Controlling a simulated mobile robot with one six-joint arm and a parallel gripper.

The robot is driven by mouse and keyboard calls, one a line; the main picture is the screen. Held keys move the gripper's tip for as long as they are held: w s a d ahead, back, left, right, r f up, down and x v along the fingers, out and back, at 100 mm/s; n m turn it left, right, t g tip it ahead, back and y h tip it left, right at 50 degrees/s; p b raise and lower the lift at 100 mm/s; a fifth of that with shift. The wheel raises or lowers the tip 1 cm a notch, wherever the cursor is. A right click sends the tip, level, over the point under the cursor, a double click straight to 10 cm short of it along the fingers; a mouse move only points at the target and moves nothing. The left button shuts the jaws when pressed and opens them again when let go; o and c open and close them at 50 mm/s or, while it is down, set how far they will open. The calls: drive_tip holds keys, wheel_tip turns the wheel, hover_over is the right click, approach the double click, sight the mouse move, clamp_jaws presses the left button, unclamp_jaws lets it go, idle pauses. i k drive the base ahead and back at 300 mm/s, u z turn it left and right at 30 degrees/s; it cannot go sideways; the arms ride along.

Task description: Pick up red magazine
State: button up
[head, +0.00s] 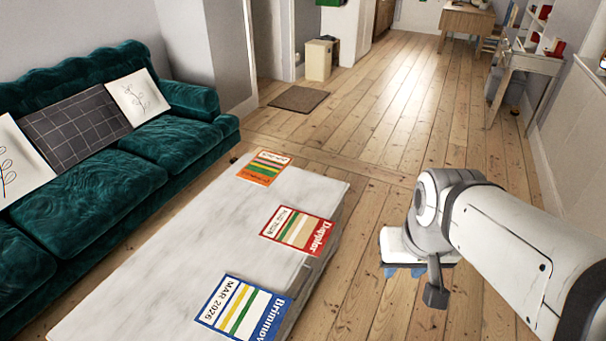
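The red magazine (299,229) lies flat on the pale marble-topped coffee table (155,265), near the table's right edge. It has a red border and striped cover. My gripper (405,271) hangs over the floor to the right of the table, apart from the magazine. Blue tips show below its white body; whether the fingers are open or shut cannot be seen.
An orange magazine (264,168) lies at the table's far end and a blue magazine (240,308) at its near end. A green sofa (105,185) with cushions stands on the left. Bare floorboards (390,120) are clear beyond the table.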

sight(309, 234)
drive_tip(key=u, duration=0.05)
drive_tip(key=i, duration=0.9)
drive_tip(key=z, duration=0.1)
